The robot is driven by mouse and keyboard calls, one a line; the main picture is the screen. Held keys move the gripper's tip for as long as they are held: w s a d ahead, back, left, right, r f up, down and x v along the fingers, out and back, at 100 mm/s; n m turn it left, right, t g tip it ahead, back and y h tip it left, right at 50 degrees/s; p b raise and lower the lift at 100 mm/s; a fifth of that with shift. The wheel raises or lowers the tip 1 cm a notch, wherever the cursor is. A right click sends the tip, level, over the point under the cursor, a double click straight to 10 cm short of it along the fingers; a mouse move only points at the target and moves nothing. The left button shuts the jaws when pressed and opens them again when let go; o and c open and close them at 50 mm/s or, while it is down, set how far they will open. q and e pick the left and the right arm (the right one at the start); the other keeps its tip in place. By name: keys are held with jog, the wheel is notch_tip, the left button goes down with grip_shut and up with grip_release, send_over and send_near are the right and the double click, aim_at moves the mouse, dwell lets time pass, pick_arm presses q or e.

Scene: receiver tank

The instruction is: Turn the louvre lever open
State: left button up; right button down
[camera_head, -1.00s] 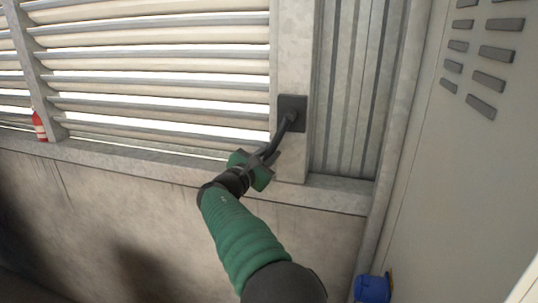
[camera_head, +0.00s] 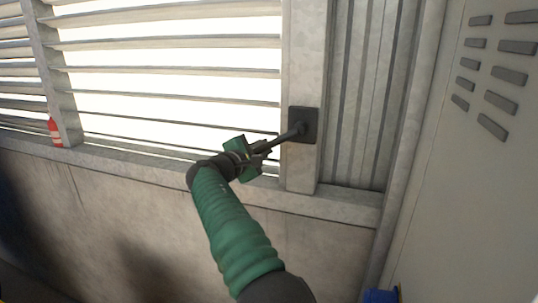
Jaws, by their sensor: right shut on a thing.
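The louvre lever (camera_head: 295,131) is a dark bar on a black square plate (camera_head: 306,123) fixed to the grey post right of the louvres. It points left and slightly down from the plate. My right gripper (camera_head: 262,149), green and black, is shut on the lever's outer end. The louvre slats (camera_head: 170,73) are thin and nearly edge-on, with wide bright gaps between them. My left gripper is not in view.
A red bottle (camera_head: 55,132) stands on the sill at the left. A corrugated metal panel (camera_head: 362,90) and a pale cabinet with dark vents (camera_head: 502,77) stand at the right. A blue object (camera_head: 380,296) shows at the bottom right.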

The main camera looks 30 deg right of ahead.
jog(key=shift+w+a+r+m+y+p, duration=0.15)
jog(key=shift+w+r+m+p, duration=0.05)
jog(key=shift+r+m, duration=0.4)
jog(key=shift+w+a+r+m+y+p, duration=0.2)
jog(key=shift+r+m, duration=0.25)
jog(key=shift+r, duration=0.1)
jog(key=shift+w+a+r+m+y+p, duration=0.15)
jog(key=shift+w+r+m+p, duration=0.05)
jog(key=shift+r+m, duration=0.4)
jog(key=c, duration=1.3)
grip_release()
jog(key=b+v, duration=0.7)
jog(key=v, duration=1)
jog(key=shift+f, duration=0.25)
